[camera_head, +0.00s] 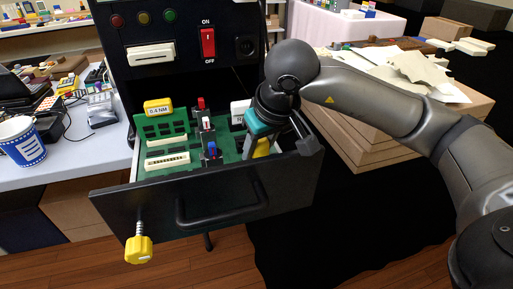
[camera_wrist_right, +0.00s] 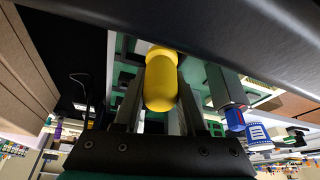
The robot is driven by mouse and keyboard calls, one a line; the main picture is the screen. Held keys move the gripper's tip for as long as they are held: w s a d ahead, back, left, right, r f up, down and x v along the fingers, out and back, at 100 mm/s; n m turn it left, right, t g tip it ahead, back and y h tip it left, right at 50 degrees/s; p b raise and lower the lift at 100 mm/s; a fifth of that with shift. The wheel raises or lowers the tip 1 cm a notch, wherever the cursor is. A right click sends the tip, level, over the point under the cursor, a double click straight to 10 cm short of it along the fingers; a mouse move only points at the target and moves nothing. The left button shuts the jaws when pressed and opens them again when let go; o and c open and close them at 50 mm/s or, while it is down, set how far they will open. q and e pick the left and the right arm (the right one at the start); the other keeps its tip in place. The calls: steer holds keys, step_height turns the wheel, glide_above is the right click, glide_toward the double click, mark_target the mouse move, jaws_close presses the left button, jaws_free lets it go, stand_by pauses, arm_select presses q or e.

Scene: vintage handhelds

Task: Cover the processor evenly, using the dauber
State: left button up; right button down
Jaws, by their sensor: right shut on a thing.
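My right gripper (camera_head: 255,148) reaches down into the open drawer, over the right part of the green circuit board (camera_head: 172,132). It is shut on a yellow, round-ended handle (camera_head: 263,147), which looks like the dauber. In the right wrist view the yellow dauber (camera_wrist_right: 161,82) sits between the two fingers of the right gripper (camera_wrist_right: 157,100). The dauber's working tip is not clear. I cannot make out the processor for certain; the gripper and drawer front hide part of the board. My left gripper is not in view.
The black drawer front (camera_head: 215,206) with its handle stands in front of the board. Red and blue levers (camera_head: 207,128) rise mid-board beside a yellow 0.4 NM label (camera_head: 158,107). A yellow knob (camera_head: 138,249) sticks out of the front. A blue cup (camera_head: 21,141) stands left.

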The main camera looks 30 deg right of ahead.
steer(key=shift+s+d+b, duration=0.15)
steer(key=shift+d+b, duration=0.05)
steer(key=shift+d, duration=0.35)
steer(key=shift+s+d+b, duration=0.15)
steer(key=shift+d, duration=0.35)
steer(key=shift+a+f, duration=0.1)
steer(key=shift+w+a, duration=0.1)
steer(key=shift+a, duration=0.05)
steer(key=shift+w+a, duration=0.25)
steer(key=shift+a, duration=0.75)
steer(key=shift+d, duration=0.1)
steer(key=shift+s+d, duration=0.2)
steer(key=shift+d, duration=0.35)
